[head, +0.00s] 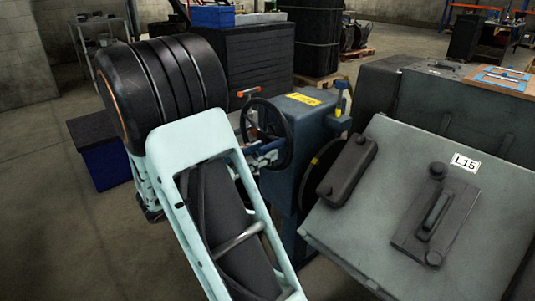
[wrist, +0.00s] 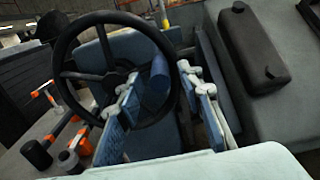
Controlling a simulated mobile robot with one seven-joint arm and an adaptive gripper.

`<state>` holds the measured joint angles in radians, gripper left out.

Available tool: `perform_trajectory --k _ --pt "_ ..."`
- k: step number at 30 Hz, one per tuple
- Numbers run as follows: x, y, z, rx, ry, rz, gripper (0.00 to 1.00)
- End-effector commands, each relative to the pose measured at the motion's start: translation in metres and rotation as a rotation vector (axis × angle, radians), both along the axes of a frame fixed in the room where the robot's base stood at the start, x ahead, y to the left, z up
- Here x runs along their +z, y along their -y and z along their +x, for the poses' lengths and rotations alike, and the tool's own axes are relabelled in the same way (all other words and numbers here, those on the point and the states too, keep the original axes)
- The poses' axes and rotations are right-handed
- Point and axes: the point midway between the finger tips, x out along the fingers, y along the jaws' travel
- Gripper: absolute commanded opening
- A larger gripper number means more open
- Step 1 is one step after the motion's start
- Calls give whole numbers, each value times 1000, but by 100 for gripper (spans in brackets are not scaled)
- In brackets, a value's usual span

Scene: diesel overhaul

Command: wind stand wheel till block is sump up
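The stand wheel (wrist: 61,57), a dark spoked handwheel, fills the left of the wrist view. In the head view the wheel (head: 286,128) sits on the left side of the blue stand (head: 308,120). My gripper (wrist: 160,92) is open, its blue-padded fingers apart near the wheel's right rim. A blue cylinder (wrist: 154,80) shows between the fingers; whether they touch it I cannot tell. In the head view my gripper is partly hidden by my arm. The grey block (head: 390,170), labelled L15, is tilted on the stand's right side. I cannot tell which face is the sump.
Orange-tipped levers (wrist: 76,138) stand close left of my gripper in the wrist view. A dark tool cabinet (head: 250,62) and a blue bin (head: 105,160) are behind on the left. Bare floor (head: 60,230) lies at the lower left.

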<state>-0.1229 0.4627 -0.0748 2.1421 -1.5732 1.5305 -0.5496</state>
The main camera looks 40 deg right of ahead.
Motion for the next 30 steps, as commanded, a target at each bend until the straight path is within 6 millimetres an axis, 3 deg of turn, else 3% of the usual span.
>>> perform_trajectory --k 6,16,25,30 --pt "0 23 1 -2 1 0 34" --pt "0 26 2 0 0 0 34" --pt "0 25 2 0 -1 0 1" --pt "0 25 2 0 -1 0 0"
